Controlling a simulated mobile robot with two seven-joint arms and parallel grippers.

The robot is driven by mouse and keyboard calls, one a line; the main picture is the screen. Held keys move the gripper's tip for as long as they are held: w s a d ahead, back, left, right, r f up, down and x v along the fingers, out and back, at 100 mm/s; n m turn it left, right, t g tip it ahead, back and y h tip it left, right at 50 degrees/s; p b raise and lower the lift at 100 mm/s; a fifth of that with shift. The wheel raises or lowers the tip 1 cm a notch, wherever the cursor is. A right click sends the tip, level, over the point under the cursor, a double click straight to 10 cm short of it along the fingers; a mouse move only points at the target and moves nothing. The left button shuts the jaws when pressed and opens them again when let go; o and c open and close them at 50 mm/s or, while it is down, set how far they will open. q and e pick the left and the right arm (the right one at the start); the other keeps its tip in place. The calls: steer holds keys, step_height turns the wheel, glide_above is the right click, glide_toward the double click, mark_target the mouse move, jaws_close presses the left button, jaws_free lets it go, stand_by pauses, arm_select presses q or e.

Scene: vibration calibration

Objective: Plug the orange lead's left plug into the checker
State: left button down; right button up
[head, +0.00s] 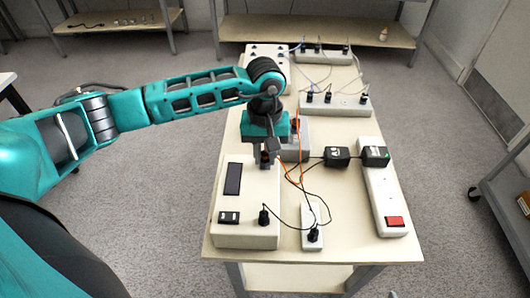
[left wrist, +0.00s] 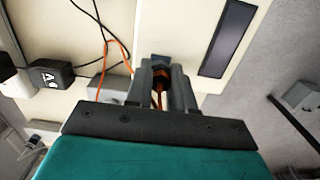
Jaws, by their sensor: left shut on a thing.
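The checker, which I take to be the white box (head: 255,206) with a dark display, lies at the near left of the table. It also shows in the left wrist view (left wrist: 200,60). My left gripper (head: 265,164) points down over its far end. In the left wrist view the fingers (left wrist: 162,88) are shut on a dark and orange plug (left wrist: 160,74) of the orange lead. A dark socket-like piece (left wrist: 161,58) shows just beyond the plug; I cannot tell whether they touch. The orange lead (head: 300,178) loops at the right of the gripper. My right gripper is out of view.
A grey box (head: 298,150) stands behind the gripper. Black adapters (head: 337,156) sit at the right, by a white power strip (head: 385,197) with a red switch. A small white strip (head: 313,214) holds a black plug. More socket strips (head: 336,104) stand at the back.

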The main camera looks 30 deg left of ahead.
arm_select(q)
steer(key=shift+f+b, duration=0.4)
steer(key=shift+b, duration=0.35)
stand_by(1.2)
stand_by(0.6)
steer(key=shift+m+b, duration=1.5)
steer(key=shift+m, duration=0.5)
steer(key=shift+m+b, duration=0.9)
steer(key=shift+m, duration=0.3)
steer(key=shift+m+y+b, duration=0.3)
steer(key=shift+m+b, duration=1.65)
steer(key=shift+m, duration=0.85)
